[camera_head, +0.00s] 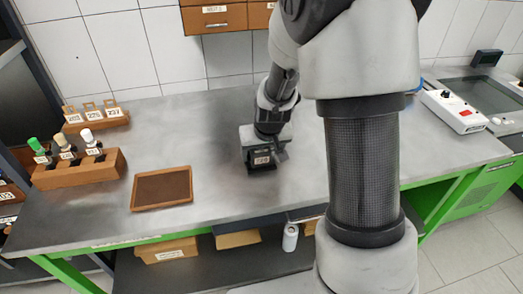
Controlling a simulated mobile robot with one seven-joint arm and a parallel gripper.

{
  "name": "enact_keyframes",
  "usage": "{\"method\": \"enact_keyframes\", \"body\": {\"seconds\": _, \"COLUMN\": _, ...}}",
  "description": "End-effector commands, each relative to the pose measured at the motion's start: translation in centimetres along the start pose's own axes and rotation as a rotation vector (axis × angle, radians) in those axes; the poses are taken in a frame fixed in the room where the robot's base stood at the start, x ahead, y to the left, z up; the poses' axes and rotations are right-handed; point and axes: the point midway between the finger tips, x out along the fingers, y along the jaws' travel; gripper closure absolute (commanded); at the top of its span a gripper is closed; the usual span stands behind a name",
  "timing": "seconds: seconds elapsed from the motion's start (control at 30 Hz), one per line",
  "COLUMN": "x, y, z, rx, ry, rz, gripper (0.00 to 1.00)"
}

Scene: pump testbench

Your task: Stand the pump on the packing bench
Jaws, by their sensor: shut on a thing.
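My gripper (267,150) points down over the middle of the grey bench (222,130) and is shut on a small dark block with a pale label. This block seems to be the pump (262,161); its upper part is hidden by my gripper. The pump looks upright and close to the bench top. I cannot tell whether it touches the surface. I see no sign naming this bench as the packing bench.
A brown-lined tray (162,188) lies left of my gripper. Further left stand a wooden rack (78,171) with several capped items and a smaller tagged rack (96,121). A white box with a red switch (455,110) is at right. Drawers (215,17) hang above.

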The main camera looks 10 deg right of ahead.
Motion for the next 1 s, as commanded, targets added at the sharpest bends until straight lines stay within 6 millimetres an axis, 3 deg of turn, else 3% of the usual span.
{"method": "enact_keyframes", "body": {"seconds": 0.13, "x": 0.3, "y": 0.0, "z": -0.1, "rx": 0.000, "ry": 0.005, "rz": 0.000, "gripper": 0.87}}
{"method": "enact_keyframes", "body": {"seconds": 0.17, "x": 0.3, "y": 0.0, "z": 0.1, "rx": 0.000, "ry": 0.000, "rz": 0.000, "gripper": 0.26}}
{"method": "enact_keyframes", "body": {"seconds": 0.27, "x": 0.3, "y": 0.0, "z": 0.1, "rx": 0.000, "ry": -0.001, "rz": 0.000, "gripper": 0.11}}
{"method": "enact_keyframes", "body": {"seconds": 0.67, "x": -0.6, "y": 0.0, "z": -0.1, "rx": 0.000, "ry": 0.001, "rz": 0.000, "gripper": 0.11}}
{"method": "enact_keyframes", "body": {"seconds": 1.0, "x": -7.5, "y": -0.1, "z": -0.2, "rx": -0.001, "ry": 0.004, "rz": -0.001, "gripper": 0.11}}
